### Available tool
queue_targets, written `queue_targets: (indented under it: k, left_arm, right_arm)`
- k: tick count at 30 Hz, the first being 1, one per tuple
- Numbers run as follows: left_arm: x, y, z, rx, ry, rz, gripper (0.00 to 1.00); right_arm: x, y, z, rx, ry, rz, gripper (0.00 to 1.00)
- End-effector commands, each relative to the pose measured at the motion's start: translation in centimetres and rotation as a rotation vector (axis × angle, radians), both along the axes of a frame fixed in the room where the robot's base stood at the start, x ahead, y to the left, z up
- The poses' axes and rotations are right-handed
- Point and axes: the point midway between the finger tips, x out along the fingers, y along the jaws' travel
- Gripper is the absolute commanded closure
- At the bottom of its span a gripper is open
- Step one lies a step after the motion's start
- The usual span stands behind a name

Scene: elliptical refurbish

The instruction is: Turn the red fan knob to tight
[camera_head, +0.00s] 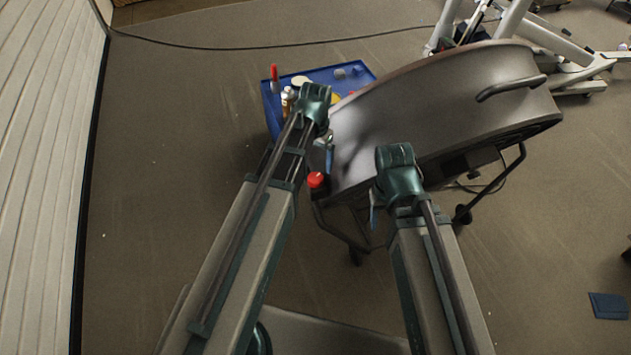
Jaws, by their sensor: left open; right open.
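The red fan knob (316,180) sits at the lower left side of the large grey drum fan (445,105). The knob shows just to the right of my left arm. It is small here, and its turn position cannot be read. My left gripper (329,152) hangs beside the fan's left end, a little above the knob in the picture and apart from it. It is open and partly hidden by its own arm. My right gripper (373,216) is open, to the right of the knob and lower, in front of the fan, mostly hidden behind its own arm.
A blue tray or cart (356,69) with bottles and small items stands behind the fan's left end. White exercise equipment (520,35) is at the back right. A cable (250,48) crosses the floor. A blue object (608,306) lies at right. Floor at left is clear.

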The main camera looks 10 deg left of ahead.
Motion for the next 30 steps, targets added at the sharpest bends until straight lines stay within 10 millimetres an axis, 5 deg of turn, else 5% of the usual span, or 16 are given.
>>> queue_targets:
  k: [12,25,30]
  left_arm:
    - [0.0,0.0,-6.2,0.0,0.0,0.0,0.06]
    - [0.0,0.0,-6.9,0.0,0.0,0.0,0.06]
    - [0.0,0.0,-6.9,0.0,0.0,0.0,0.33]
  right_arm:
    - [0.0,0.0,-6.2,0.0,0.0,0.0,0.43]
    - [0.0,0.0,-6.9,0.0,0.0,0.0,0.43]
    - [0.0,0.0,-6.9,0.0,0.0,0.0,0.43]
